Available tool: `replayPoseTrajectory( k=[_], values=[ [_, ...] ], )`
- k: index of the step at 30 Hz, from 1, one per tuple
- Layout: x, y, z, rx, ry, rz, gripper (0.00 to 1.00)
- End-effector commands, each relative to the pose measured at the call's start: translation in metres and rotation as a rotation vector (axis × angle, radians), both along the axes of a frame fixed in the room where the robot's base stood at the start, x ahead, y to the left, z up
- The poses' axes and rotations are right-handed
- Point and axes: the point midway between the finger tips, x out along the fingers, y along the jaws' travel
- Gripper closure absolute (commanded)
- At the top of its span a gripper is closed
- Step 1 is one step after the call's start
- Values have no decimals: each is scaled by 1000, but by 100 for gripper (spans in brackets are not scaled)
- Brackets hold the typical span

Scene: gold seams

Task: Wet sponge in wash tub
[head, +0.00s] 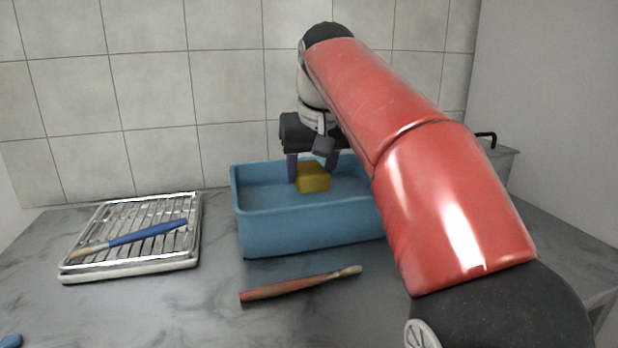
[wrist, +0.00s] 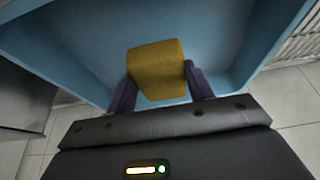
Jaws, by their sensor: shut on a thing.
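A yellow sponge (head: 312,177) is held between the two dark purple fingers of my gripper (head: 313,168). In the wrist view the sponge (wrist: 156,70) sits between the fingertips of my gripper (wrist: 160,82), which is shut on it. The blue wash tub (head: 305,228) stands on the counter in the middle of the head view. The sponge is over the tub's opening, inside its rim outline. The tub's blue inside (wrist: 90,40) fills the background of the wrist view. I cannot tell whether the sponge touches water or the tub floor.
A metal drying rack (head: 185,255) at the left bears a blue-handled brush (head: 150,233). A red-handled brush (head: 290,286) lies in front of the tub. A tiled wall (head: 150,90) rises behind. A grey container (head: 503,160) stands at the right, partly behind my arm.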

Motion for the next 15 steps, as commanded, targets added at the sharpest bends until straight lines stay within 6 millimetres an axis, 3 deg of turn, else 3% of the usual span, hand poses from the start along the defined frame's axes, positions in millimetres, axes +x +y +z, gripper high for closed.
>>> replayPoseTrajectory(
  k=[15],
  values=[
    [1,0,40,0,-3,-1,66]
  ],
)
